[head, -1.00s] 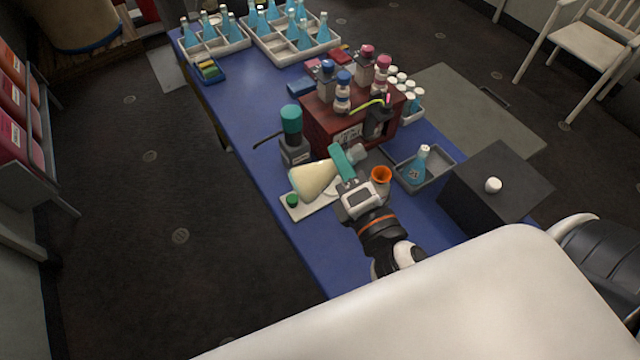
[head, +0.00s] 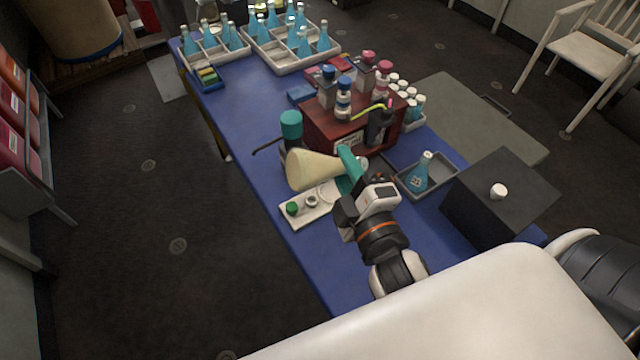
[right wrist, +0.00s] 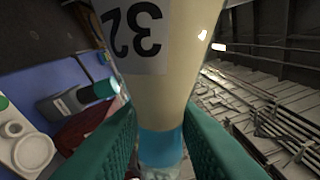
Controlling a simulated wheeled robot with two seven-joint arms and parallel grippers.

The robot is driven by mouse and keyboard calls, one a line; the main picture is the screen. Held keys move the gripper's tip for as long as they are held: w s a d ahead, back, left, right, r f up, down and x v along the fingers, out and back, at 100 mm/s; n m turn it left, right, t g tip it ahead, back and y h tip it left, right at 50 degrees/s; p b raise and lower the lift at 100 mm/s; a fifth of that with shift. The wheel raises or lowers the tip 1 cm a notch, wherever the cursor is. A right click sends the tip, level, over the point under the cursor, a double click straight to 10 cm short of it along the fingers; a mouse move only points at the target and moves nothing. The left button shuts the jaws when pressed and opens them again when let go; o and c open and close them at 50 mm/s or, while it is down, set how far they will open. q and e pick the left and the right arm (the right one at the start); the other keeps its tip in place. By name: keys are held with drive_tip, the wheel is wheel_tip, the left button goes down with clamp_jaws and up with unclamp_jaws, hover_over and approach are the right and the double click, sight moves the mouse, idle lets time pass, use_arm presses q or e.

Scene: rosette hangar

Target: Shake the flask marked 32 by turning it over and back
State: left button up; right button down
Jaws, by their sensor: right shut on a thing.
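The flask marked 32 (head: 312,170) has cream-coloured contents and lies about sideways in the air, its wide base to the left and its neck to the right. My right gripper (head: 352,170) is shut on its neck with teal fingers. In the right wrist view the flask (right wrist: 170,60) fills the middle between the fingers (right wrist: 160,140), and its label 32 reads upside down. A blue band shows at the neck; the mouth end is partly hidden. My left gripper is not in view.
Below the flask is a white tray (head: 322,211) with a green cap (head: 292,208). A teal-topped device (head: 291,128) and a dark red rack (head: 325,128) stand behind. A grey tray with a blue flask (head: 420,172) and a dark box (head: 500,195) are to the right.

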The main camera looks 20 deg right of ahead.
drive_tip(key=n, duration=0.2)
drive_tip(key=shift+a+r+n, duration=0.1)
drive_tip(key=shift+r+n, duration=0.1)
drive_tip(key=shift+n, duration=0.2)
drive_tip(key=n+p, duration=0.1)
drive_tip(key=n, duration=0.2)
drive_tip(key=shift+f+y, duration=0.1)
drive_tip(key=shift+y, duration=0.2)
drive_tip(key=n+p, duration=0.1)
drive_tip(key=n, duration=0.1)
drive_tip(key=n+p, duration=0.1)
drive_tip(key=n, duration=0.2)
drive_tip(key=shift+r+n+p, duration=0.2)
drive_tip(key=shift+n+p, duration=0.1)
drive_tip(key=shift+p, duration=0.1)
drive_tip(key=shift+n, duration=0.8)
drive_tip(key=shift+f+n+p, duration=0.2)
drive_tip(key=shift+n+p, duration=0.1)
drive_tip(key=shift+f, duration=0.1)
